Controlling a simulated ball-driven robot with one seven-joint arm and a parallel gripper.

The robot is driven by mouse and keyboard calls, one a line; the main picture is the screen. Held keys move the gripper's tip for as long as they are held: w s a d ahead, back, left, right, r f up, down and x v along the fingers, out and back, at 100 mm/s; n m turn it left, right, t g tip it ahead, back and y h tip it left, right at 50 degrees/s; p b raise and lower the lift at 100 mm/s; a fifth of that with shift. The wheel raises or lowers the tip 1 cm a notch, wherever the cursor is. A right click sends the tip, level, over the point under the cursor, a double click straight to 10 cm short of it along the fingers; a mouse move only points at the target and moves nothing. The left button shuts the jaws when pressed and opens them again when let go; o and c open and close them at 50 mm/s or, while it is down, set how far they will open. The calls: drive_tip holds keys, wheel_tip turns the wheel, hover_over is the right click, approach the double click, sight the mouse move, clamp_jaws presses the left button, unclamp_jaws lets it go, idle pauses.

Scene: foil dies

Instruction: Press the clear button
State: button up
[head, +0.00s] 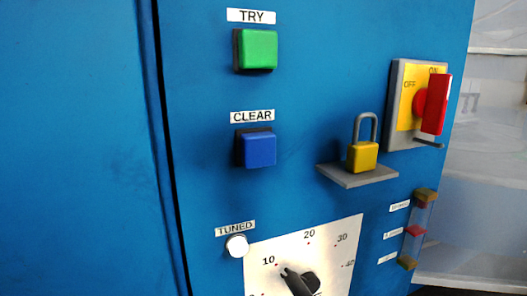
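The clear button is a blue square button (258,149) on the blue cabinet front, left of centre in the head view. It stands out from a dark mount, under a white label reading CLEAR (252,117). Nothing covers it. My gripper does not show in this view.
A green button (258,49) labelled TRY sits above. To the right, a yellow padlock (363,156) stands on a grey shelf (357,175), near a red rotary switch (433,104). Below are a white TUNED lamp (237,246) and a dial (302,281). The panel around the blue button is clear.

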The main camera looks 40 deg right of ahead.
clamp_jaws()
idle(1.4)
